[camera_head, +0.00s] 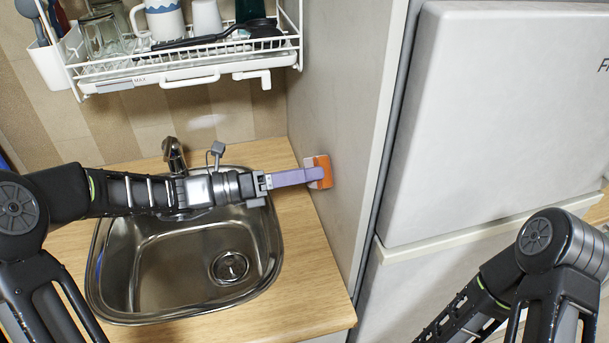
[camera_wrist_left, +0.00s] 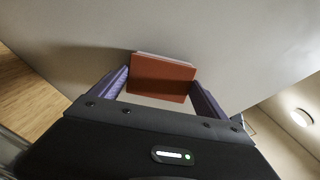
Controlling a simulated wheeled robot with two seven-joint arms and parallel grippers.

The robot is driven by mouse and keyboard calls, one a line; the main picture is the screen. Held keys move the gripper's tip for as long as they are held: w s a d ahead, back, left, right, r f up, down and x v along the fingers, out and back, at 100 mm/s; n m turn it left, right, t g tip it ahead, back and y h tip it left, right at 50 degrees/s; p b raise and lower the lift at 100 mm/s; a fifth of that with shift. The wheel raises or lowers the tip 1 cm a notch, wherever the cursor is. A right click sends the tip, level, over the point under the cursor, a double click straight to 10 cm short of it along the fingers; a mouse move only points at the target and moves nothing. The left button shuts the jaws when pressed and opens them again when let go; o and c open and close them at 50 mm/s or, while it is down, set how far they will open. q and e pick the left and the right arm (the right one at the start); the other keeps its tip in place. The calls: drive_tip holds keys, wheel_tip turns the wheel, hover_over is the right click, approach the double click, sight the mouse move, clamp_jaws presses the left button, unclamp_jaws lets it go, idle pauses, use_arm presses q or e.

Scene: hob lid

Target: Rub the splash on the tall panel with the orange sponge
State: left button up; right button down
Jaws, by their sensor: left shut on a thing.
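The orange sponge (camera_head: 325,172) is at the tall grey panel (camera_head: 335,110) to the right of the sink. My left gripper (camera_head: 315,175) is shut on it and holds it out to the right. In the left wrist view the sponge (camera_wrist_left: 160,78) sits between the two purple fingers of the gripper (camera_wrist_left: 160,92). Its pale far side is at the panel surface (camera_wrist_left: 190,30) and seems to touch it. I cannot make out the splash in either view. My right arm shows at the lower right of the head view, but its gripper is out of the picture.
A steel sink (camera_head: 185,265) with a tap (camera_head: 175,157) is set in the wooden counter (camera_head: 305,255) under my left arm. A white dish rack (camera_head: 190,68) with cups and glasses hangs above. A white fridge (camera_head: 495,120) stands right of the panel.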

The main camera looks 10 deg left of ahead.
use_arm(q)
drive_tip(key=shift+w+a+p, duration=0.3)
drive_tip(key=shift+w+p, duration=0.15)
drive_tip(key=shift+w, duration=0.45)
drive_tip(key=shift+w+a+p, duration=0.3)
drive_tip(key=shift+w+p, duration=0.1)
drive_tip(key=shift+w, duration=0.45)
drive_tip(key=shift+s+a+r+p, duration=0.1)
drive_tip(key=shift+s+a+p, duration=0.05)
drive_tip(key=shift+a+p, duration=0.3)
drive_tip(key=p, duration=0.2)
approach(305, 160)
drive_tip(key=shift+x, duration=1.3)
